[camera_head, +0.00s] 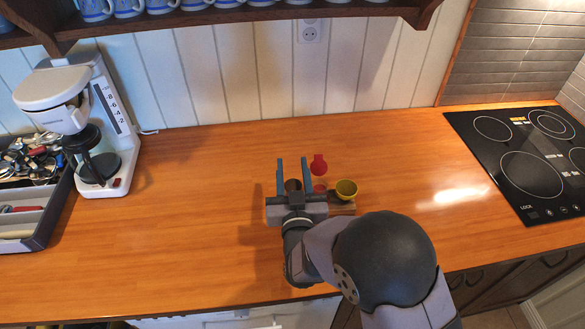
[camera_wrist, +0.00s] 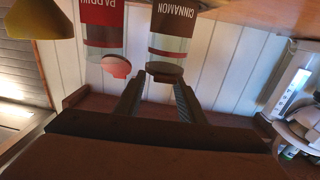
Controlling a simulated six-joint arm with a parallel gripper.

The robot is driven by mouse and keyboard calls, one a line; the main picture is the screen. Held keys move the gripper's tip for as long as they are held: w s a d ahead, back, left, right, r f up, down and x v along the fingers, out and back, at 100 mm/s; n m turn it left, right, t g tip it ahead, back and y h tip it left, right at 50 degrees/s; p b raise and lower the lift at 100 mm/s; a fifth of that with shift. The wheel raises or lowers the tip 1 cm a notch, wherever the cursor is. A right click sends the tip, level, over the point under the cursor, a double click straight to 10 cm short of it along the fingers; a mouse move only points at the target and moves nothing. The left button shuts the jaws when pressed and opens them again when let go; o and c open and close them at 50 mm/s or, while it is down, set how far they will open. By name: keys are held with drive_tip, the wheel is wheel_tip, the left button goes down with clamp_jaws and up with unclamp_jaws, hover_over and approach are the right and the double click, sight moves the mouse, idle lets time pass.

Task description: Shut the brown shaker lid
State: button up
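The brown shaker, labelled CINNAMON (camera_wrist: 174,22), appears upside down in the wrist view. Its dark brown lid end (camera_wrist: 165,69) lies just beyond my fingertips; whether the lid is open or shut is unclear. In the head view its brown round top (camera_head: 293,185) shows between my fingers, partly hidden by my gripper. My gripper (camera_head: 294,164) is open and empty, its two fingers on either side of the brown top; both fingers also show in the wrist view (camera_wrist: 156,86). I cannot tell whether they touch it.
The red PAPRIKA shaker (camera_wrist: 102,20) stands beside it, its red lid (camera_head: 319,165) raised. A coffee maker (camera_head: 80,115) and utensil tray (camera_head: 45,215) are left, a hob (camera_head: 520,150) right.

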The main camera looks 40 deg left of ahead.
drive_tip(key=shift+s+d+b, duration=0.3)
drive_tip(key=shift+s, duration=0.15)
drive_tip(key=b+v, duration=0.2)
drive_tip(key=v, duration=0.4)
drive_tip(key=shift+d+r, duration=0.15)
